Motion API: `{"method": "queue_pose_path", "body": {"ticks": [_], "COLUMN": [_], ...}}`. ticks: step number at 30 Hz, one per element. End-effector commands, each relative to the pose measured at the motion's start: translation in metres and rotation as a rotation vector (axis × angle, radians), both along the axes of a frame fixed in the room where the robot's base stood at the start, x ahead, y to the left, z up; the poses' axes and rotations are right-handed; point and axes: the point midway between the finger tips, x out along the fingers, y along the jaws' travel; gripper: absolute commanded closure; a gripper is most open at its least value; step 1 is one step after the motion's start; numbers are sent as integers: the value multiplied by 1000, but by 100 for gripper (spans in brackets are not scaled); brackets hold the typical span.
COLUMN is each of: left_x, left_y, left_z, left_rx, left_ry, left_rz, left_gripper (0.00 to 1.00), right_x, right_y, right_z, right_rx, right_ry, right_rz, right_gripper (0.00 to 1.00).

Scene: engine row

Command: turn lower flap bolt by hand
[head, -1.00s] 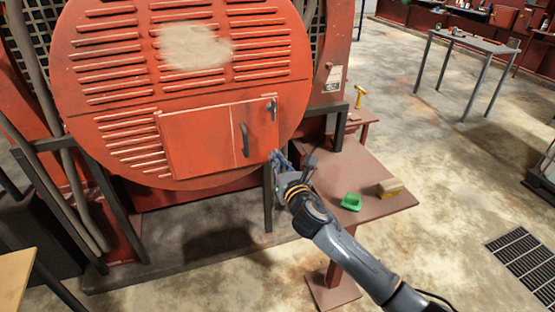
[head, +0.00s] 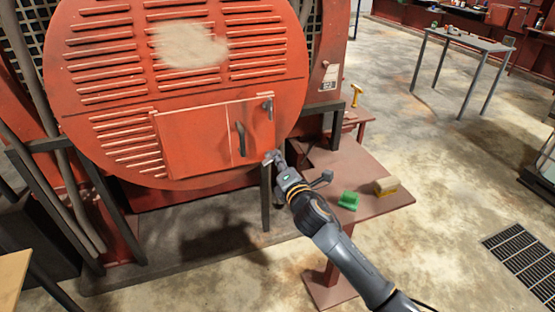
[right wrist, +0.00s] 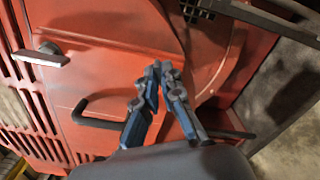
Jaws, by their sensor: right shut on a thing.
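The red flap (head: 190,140) on the round louvred cover is shut, with a dark handle (head: 241,138) near its right edge. The upper bolt (head: 268,103) is at the flap's top right corner; it also shows in the right wrist view (right wrist: 42,54). My right gripper (head: 272,158) is at the flap's lower right corner, where the lower bolt is. In the right wrist view its blue fingers (right wrist: 152,75) are drawn together on the bolt, which they mostly hide, so its angle cannot be told. My left gripper is not in view.
A small red table (head: 365,180) to the right of the cover holds a green block (head: 348,200) and a tan brush or block (head: 386,186). A yellow-handled tool (head: 355,93) stands behind. A dark post (head: 266,195) is just below the gripper.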

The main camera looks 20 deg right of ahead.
Motion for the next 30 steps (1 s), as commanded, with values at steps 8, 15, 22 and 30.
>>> {"method": "queue_pose_path", "body": {"ticks": [8,15,22,30], "left_x": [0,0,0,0], "left_y": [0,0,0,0], "left_z": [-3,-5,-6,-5], "left_rx": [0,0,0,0], "left_ry": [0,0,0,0], "left_rz": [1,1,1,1], "left_gripper": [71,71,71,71], "right_x": [-1,-1,-1,-1], "right_y": [-1,-1,-1,0], "right_z": [-7,-11,-15,-18], "right_rx": [266,493,712,968], "right_ry": [11,17,24,31], "right_rz": [1,-1,-1,-3], "right_gripper": [100,100,100,100]}}
